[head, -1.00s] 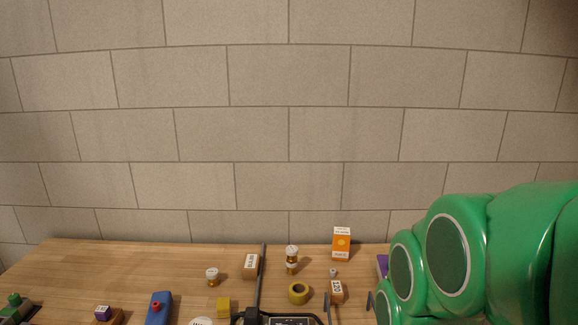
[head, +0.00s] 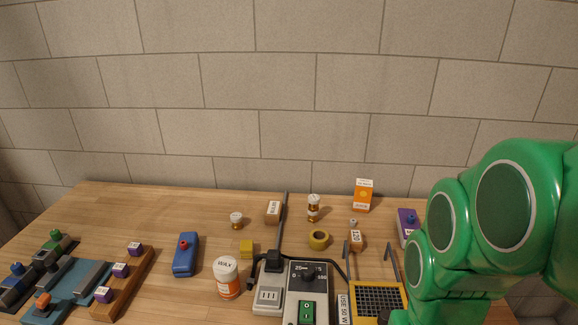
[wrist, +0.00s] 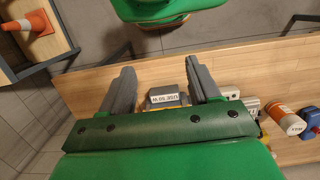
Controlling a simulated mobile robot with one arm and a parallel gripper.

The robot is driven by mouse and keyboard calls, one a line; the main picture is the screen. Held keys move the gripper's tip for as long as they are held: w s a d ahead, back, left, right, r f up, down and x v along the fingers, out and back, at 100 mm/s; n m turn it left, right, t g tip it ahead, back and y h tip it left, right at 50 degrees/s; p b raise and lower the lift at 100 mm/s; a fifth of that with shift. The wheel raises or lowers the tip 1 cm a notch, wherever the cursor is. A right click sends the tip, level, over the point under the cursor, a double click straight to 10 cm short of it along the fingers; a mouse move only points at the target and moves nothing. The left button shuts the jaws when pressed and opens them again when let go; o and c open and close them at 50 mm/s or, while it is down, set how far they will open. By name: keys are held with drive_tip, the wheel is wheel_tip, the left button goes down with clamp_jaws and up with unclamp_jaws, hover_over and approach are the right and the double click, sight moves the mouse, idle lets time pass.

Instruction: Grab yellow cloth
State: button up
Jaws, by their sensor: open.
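I see nothing that is clearly a yellow cloth. A yellow-framed tray with dark mesh (head: 380,300) is at the front, partly hidden by my green arm. In the wrist view my gripper (wrist: 160,66) is open, its two grey fingers apart over the table edge. A grey piece with a white label (wrist: 163,97) shows between the fingers, with a yellow patch just below it. My gripper is not visible in the head view.
A grey control box (head: 290,290) with a black cable stands at the front. A white and orange WAX jar (head: 228,278) and a blue block (head: 185,254) are to its left. An orange box (head: 363,195) stands at the back. Bare wood lies at the back left.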

drive_tip(key=w+a+r+m+g+y, duration=0.1)
drive_tip(key=w+a+r+m+y, duration=0.2)
drive_tip(key=w+a, duration=0.5)
drive_tip(key=w+a+r+m+y, duration=0.2)
drive_tip(key=w+a+m+y, duration=0.1)
drive_tip(key=w+a, duration=0.55)
drive_tip(key=w+a+f+m+t+y, duration=0.1)
drive_tip(key=w+a+m+y, duration=0.35)
drive_tip(key=w, duration=0.95)
drive_tip(key=w+a+m+y, duration=0.35)
drive_tip(key=w+m, duration=0.25)
drive_tip(key=w, duration=0.8)
approach(251, 245)
drive_tip(key=shift+a+f+h, duration=0.25)
drive_tip(key=shift+a+h, duration=0.05)
drive_tip(key=shift+a, duration=0.8)
drive_tip(key=shift+s+a+f, duration=0.1)
drive_tip(key=shift+a+f, duration=0.2)
drive_tip(key=shift+a, duration=0.05)
drive_tip(key=shift+x, duration=3.55)
